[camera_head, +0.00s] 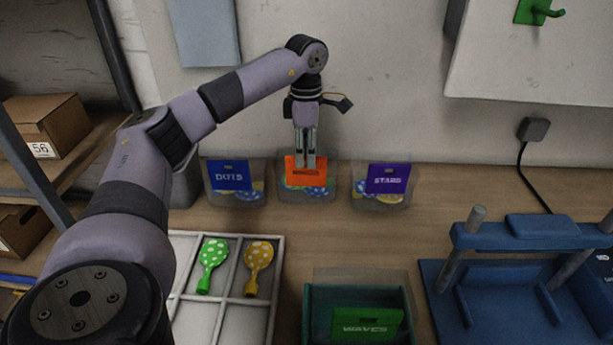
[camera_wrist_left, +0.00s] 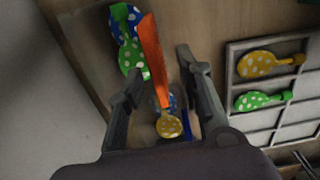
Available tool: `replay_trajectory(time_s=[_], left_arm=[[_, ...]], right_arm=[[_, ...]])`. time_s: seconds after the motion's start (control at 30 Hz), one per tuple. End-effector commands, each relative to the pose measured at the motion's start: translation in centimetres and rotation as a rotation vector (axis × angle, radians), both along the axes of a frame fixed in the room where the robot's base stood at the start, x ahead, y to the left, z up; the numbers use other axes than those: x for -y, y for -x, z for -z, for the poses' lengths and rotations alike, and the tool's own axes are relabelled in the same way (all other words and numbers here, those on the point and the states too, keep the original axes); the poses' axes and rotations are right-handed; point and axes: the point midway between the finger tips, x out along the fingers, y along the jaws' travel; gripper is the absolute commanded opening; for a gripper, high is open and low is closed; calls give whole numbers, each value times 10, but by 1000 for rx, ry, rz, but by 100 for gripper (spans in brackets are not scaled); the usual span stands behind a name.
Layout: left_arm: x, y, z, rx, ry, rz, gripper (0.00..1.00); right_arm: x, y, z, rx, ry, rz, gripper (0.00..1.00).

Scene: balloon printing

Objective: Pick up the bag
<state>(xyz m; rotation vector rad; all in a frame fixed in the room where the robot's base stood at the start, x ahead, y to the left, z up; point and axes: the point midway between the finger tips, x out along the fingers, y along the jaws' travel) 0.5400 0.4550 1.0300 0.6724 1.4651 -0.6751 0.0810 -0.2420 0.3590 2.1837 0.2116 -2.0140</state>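Three clear bags with coloured header cards stand in a row by the wall: a blue "DOTS" card (camera_head: 233,176), an orange card (camera_head: 306,178) and a purple "STARS" card (camera_head: 388,179). Dotted balloons show in the orange-card bag. My left gripper (camera_head: 305,162) points down at the top of the orange card. In the left wrist view the orange card (camera_wrist_left: 153,62) stands edge-on between the spread fingers of the left gripper (camera_wrist_left: 160,85), with gaps on both sides. The fingers partly hide the card in the head view. My right gripper is not in view.
A white divided tray (camera_head: 230,318) holds a green balloon (camera_head: 212,262) and a yellow one (camera_head: 257,262). A green bin (camera_head: 310,318) holds a bag with a green "WAVES" card (camera_head: 366,322). A blue press (camera_head: 490,300) stands at right. Bare table lies between bags and press.

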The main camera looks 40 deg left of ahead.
Motion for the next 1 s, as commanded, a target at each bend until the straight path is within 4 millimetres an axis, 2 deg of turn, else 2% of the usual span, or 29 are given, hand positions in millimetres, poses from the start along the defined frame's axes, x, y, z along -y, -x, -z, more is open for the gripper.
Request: replay_trajectory(time_s=[0.1,0.27,0.6,0.87,1.0], left_arm=[[0,0,14,-1,0,0,33],[0,-1,23,-1,1,0,33],[-2,-5,67,-1,1,1,33],[-2,-5,71,1,1,1,33],[-2,-5,71,1,1,1,25]], right_arm=[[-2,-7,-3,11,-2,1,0],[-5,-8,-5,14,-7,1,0],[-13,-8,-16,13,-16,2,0],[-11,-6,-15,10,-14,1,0],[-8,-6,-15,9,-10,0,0]])
